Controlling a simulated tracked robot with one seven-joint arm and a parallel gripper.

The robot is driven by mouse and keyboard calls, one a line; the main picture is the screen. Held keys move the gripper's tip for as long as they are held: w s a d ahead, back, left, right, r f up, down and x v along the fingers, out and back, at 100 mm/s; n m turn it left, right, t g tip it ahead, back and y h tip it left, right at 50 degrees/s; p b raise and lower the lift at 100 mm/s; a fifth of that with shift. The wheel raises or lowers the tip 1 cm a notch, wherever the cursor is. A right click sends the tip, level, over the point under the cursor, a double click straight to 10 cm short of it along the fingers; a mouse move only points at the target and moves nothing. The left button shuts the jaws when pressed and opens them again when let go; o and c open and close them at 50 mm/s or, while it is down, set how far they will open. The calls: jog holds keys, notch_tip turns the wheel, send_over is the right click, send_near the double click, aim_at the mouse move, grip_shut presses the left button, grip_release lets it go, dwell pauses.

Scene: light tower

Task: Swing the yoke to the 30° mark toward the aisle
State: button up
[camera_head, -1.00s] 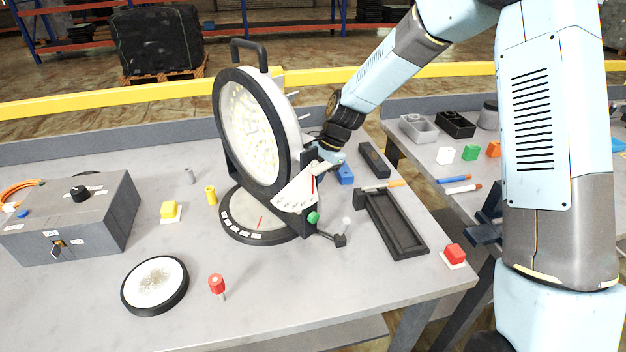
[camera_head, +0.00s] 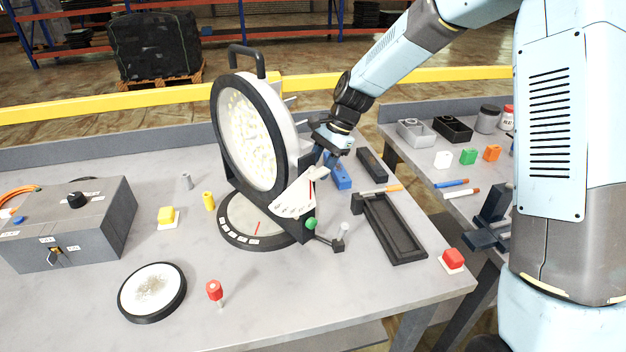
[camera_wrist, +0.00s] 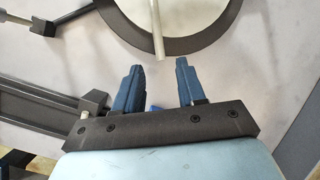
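The round lamp (camera_head: 250,140) stands upright in its dark yoke (camera_head: 306,232) on a round turntable base (camera_head: 232,226). The base has white marks and a red line (camera_head: 257,228); the mark numbers are too small to read. A white fan-shaped scale (camera_head: 293,198) and a green knob (camera_head: 311,223) are on the yoke's near side. My gripper (camera_head: 325,156) is behind and right of the lamp. In the wrist view my gripper (camera_wrist: 159,66) is open, its blue fingers apart. A pale rod (camera_wrist: 158,32) ends near the gap between the fingertips; no grip on it shows.
A grey control box (camera_head: 70,222), a round lens (camera_head: 152,291) and a red-topped peg (camera_head: 214,291) are left and in front. The front table middle is clear.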

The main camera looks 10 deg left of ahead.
jog(key=v, duration=0.7)
jog(key=shift+r, duration=0.2)
jog(key=shift+w+d, duration=0.1)
jog(key=s+d+r+n+t+h, duration=0.1)
jog(key=s+d+r+n+t, duration=0.1)
jog(key=s+d+r, duration=0.55)
jog(key=s+d+r+n+t+h, duration=0.25)
jog(key=s+d+r, duration=0.2)
jog(key=d, duration=0.55)
jog(key=s+d+r+n+t, duration=0.2)
jog(key=s+d+t, duration=0.1)
jog(key=s+d, duration=0.9)
jog(key=s+h, duration=0.1)
jog(key=s, duration=0.2)
jog(key=shift+s+d, duration=0.25)
jog(key=shift+s+t, duration=0.15)
jog(key=shift+t, duration=0.1)
